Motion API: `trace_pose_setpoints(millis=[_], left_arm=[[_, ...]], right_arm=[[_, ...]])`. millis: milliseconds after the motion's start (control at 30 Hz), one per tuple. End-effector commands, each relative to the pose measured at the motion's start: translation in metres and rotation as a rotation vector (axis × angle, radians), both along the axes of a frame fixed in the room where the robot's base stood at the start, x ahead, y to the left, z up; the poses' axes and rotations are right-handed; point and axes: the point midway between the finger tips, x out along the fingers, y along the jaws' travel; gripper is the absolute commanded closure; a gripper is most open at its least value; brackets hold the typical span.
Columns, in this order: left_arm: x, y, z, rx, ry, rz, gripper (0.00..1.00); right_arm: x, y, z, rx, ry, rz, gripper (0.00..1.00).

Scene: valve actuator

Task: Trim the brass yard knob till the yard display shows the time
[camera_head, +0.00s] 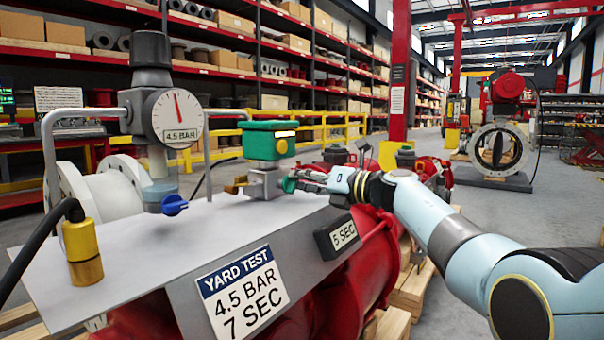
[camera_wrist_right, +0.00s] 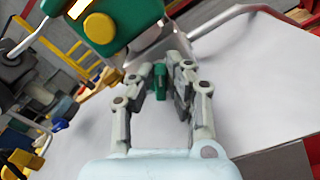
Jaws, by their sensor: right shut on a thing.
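The display (camera_head: 343,234) on the bench's front face reads 5 SEC. The white YARD TEST card (camera_head: 242,290) reads 4.5 BAR and 7 SEC. A green box (camera_head: 262,141) with a round yellow-brass button (camera_head: 281,147) sits on a grey metal block (camera_head: 265,184). A brass-coloured fitting (camera_head: 236,187) shows left of the block. My right gripper (camera_head: 300,181) is at the block's right side. In the right wrist view its fingers (camera_wrist_right: 160,78) are shut on a small green knob (camera_wrist_right: 159,80), partly hidden between them. My left gripper is not in view.
A gauge (camera_head: 177,118) reading 4.5 BAR stands on the left, above a blue tap (camera_head: 174,205). A grey pipe handle (camera_head: 48,150) and a yellow cable plug (camera_head: 82,250) are also at left. The bench top (camera_head: 215,225) is clear in the middle.

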Motion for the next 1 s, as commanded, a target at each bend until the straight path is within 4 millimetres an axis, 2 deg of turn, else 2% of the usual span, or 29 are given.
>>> trace_pose_setpoints(millis=[600,633,767,1000], left_arm=[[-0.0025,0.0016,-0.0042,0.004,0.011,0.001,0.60],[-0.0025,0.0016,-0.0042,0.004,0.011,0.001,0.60],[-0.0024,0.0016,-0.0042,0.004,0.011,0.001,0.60],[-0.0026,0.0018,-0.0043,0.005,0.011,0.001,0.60]], right_arm=[[0.0008,-0.0011,-0.0017,0.027,0.039,-0.002,1.00],[0.0008,-0.0011,-0.0017,0.027,0.039,-0.002,0.83],[0.0008,-0.0009,-0.0015,0.027,0.039,-0.002,0.66],[0.0007,-0.0008,-0.0010,0.027,0.038,-0.001,0.64]])
